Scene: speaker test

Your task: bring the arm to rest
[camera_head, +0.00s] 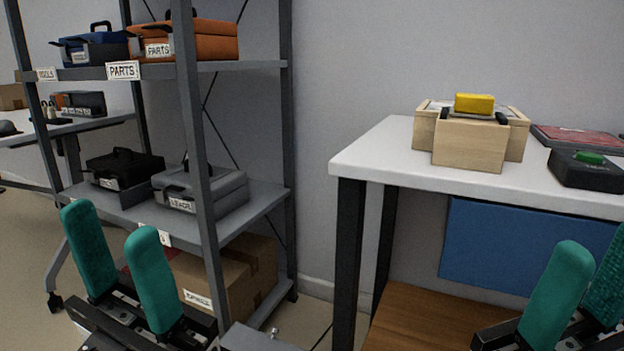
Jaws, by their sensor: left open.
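My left gripper (122,258) shows at the lower left, with two teal fingers standing apart and nothing between them. It is in front of the grey shelf rack and touches nothing that I can see. My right gripper (585,290) shows at the lower right, in front of the white table. Its two teal fingers are partly cut off by the right edge of the picture, with a gap between them and nothing seen in it.
A grey rack (196,150) holds labelled cases and a cardboard box (215,285). A white table (385,150) bears a wooden box (468,146) with a yellow block (474,103), and a black case (585,172). Open floor shows between rack and table.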

